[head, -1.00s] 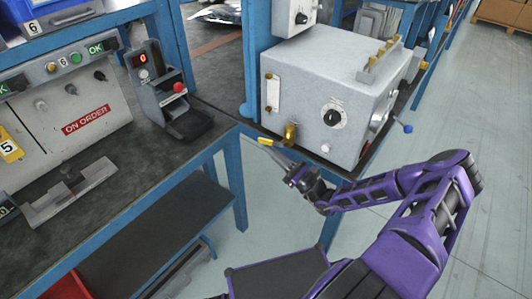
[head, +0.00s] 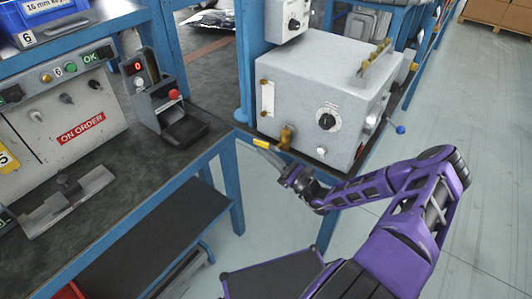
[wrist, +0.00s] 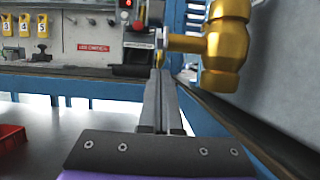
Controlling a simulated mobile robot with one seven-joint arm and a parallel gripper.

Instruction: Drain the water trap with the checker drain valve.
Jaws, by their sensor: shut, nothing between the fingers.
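The checker (head: 325,95) is a pale grey box with a black dial on its front, at the end of the bench. A brass drain valve (head: 287,138) sits low on its near left corner. The valve looms large at upper right in the wrist view (wrist: 228,45), with a brass stem reaching left. A pale upright strip with brass ends (head: 267,103) is on the box's left face. My gripper (head: 268,151) is shut and empty, its fingertips just left of and below the valve. A small yellow piece (head: 262,143) shows at the tips; whether they touch it is unclear.
A black stand with a red button and red display (head: 165,100) is on the dark bench (head: 205,120) to the left. The blue bench edge and leg (head: 232,185) are close to my gripper. Floor on the right is clear. A red bin (wrist: 10,137) shows at lower left in the wrist view.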

